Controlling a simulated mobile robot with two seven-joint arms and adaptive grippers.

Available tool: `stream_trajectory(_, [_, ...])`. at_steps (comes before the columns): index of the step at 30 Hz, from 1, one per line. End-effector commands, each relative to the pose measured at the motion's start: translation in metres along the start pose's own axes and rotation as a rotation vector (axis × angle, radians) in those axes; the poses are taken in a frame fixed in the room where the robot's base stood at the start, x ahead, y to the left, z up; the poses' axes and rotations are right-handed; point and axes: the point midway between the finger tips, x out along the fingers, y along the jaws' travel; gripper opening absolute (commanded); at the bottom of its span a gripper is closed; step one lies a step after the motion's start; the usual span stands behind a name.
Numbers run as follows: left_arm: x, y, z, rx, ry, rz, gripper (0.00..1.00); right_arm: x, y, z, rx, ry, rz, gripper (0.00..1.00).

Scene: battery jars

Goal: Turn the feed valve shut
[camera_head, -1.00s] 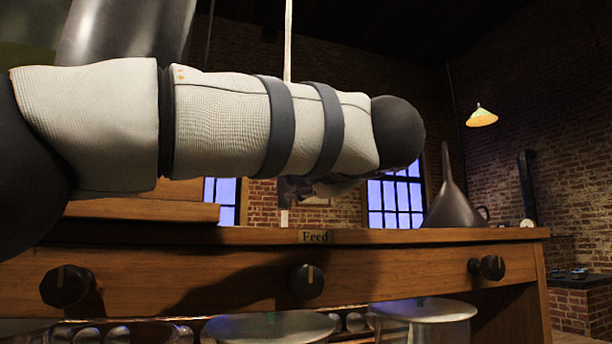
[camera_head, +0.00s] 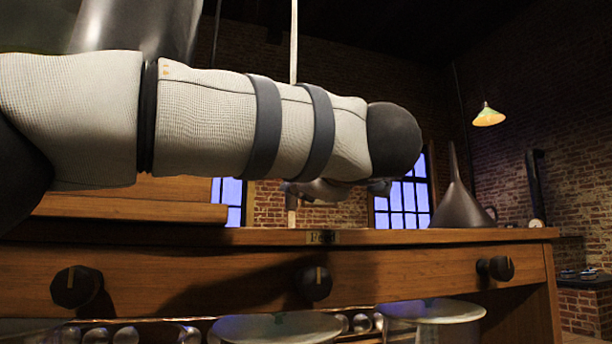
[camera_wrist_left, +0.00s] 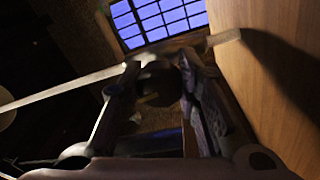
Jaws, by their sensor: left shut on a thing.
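A pale upright pipe (camera_head: 293,45) rises behind the bench, above a small plate marked "Feed" (camera_head: 322,237). My left gripper (camera_head: 320,190) is at the pipe, just above the bench top, partly hidden under my own forearm. In the left wrist view its fingers (camera_wrist_left: 155,88) are shut on a dark rounded piece with a yellowish mark, which looks like the feed valve's handle (camera_wrist_left: 157,80). The pale pipe (camera_wrist_left: 65,88) runs behind the fingers there. The valve body is mostly hidden and its angle is hard to read. My right gripper is not in view.
The wooden bench (camera_head: 420,265) has three dark knobs on its front, one at the right (camera_head: 495,268). A dark funnel (camera_head: 456,205) stands on its right end. Glass jars with pale lids (camera_head: 432,311) stand below. Free room lies right of the gripper.

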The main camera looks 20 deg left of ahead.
Motion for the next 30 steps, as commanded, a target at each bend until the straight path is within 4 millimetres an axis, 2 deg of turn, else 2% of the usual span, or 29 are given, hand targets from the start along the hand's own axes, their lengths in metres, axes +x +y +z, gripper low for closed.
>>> stream_trajectory(1, [0.0009, 0.0033, -0.0048, 0.018, 0.006, 0.007, 0.02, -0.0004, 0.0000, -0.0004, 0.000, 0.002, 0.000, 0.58])
stream_trajectory(12, [0.0007, 0.0042, -0.0053, 0.130, -0.001, 0.012, 0.02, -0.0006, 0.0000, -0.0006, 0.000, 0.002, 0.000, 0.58])
stream_trajectory(26, [0.0002, 0.0051, -0.0058, 0.140, -0.001, 0.014, 0.02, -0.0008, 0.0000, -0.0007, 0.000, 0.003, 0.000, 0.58])
stream_trajectory(27, [0.0002, 0.0051, -0.0058, 0.140, -0.001, 0.014, 0.32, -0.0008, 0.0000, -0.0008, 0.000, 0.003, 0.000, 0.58])
stream_trajectory(30, [0.0000, 0.0047, -0.0052, 0.141, -0.002, 0.014, 0.51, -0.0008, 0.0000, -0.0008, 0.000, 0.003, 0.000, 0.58])
